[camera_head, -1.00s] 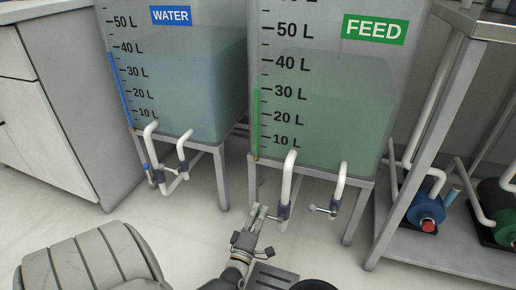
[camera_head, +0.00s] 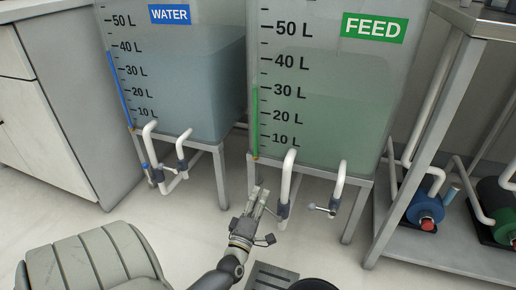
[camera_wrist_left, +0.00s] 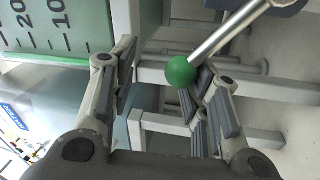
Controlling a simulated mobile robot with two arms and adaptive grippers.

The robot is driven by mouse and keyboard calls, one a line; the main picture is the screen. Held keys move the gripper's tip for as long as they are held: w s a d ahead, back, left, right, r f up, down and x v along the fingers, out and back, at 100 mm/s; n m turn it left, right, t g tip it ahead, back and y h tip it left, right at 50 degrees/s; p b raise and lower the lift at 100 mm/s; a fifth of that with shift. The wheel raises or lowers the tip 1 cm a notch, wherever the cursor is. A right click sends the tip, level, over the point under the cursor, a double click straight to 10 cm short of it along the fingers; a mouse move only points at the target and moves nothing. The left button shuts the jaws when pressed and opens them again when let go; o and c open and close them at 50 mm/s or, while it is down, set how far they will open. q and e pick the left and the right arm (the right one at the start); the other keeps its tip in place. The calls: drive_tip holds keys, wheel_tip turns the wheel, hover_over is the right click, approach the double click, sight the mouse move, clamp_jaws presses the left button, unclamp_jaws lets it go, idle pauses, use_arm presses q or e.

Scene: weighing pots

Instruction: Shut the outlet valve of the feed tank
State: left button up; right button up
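The feed tank (camera_head: 325,120) is a translucent box with a green FEED label and greenish liquid, on a grey stand. Two white pipes leave its bottom. The left pipe carries a dark valve body (camera_head: 283,211); the right one has another valve (camera_head: 333,206) with a lever pointing left. My left gripper (camera_head: 262,190) is beside the left valve, its fingers pointing at the tank stand. In the left wrist view, a metal lever (camera_wrist_left: 228,34) with a green ball knob (camera_wrist_left: 180,72) reaches in from the upper right. The fingers are open; the knob overlaps the right finger's tip, contact unclear.
The water tank (camera_head: 180,85), with its own piping, stands left of the feed tank. A metal table frame (camera_head: 415,145) with a blue pump (camera_head: 426,208) and a green one is at right. White cabinets (camera_head: 45,125) are far left.

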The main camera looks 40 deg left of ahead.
use_arm(q)
drive_tip(key=shift+r, duration=1.85)
drive_tip(key=shift+c, duration=0.4)
